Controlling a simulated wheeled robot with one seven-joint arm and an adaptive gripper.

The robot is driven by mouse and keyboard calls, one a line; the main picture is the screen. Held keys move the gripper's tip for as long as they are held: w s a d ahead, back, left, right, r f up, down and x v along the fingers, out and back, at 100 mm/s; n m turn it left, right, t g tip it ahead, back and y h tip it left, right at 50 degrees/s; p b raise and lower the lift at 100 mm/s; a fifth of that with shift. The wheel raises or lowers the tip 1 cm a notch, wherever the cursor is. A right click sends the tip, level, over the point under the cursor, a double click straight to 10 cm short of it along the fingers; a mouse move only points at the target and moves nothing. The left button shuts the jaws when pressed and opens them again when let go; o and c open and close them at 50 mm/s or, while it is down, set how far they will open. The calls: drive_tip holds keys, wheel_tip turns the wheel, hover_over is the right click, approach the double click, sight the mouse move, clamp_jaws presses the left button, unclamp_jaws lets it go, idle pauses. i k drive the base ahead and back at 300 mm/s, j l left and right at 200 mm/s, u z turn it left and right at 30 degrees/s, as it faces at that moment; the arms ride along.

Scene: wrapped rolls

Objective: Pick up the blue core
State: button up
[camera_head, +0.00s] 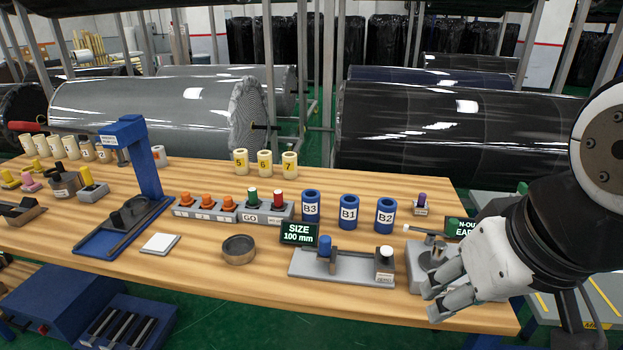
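Three blue hollow cores stand upright in a row on the wooden table: B3 (311,206), B1 (349,211) and B2 (385,215), each with a white label. A small blue piece (324,246) also sits on the grey gauge (345,265) in front of them. My gripper (437,298) is at the right front of the table, in front of and to the right of the cores and apart from them. Its fingers look spread, with nothing seen between them.
A "SIZE 100 mm" display (299,234) stands in front of B3. A grey fixture (428,262) is close behind my gripper. A rack of orange, green and red pieces (235,211) lies left of the cores. Cream cores (264,163) stand along the back edge.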

sight(349, 204)
drive_tip(key=z, duration=0.45)
drive_tip(key=i+j, duration=0.55)
drive_tip(key=j, duration=0.3)
drive_tip(key=i+j, duration=0.3)
drive_tip(key=j+z, duration=0.05)
drive_tip(key=j, duration=0.05)
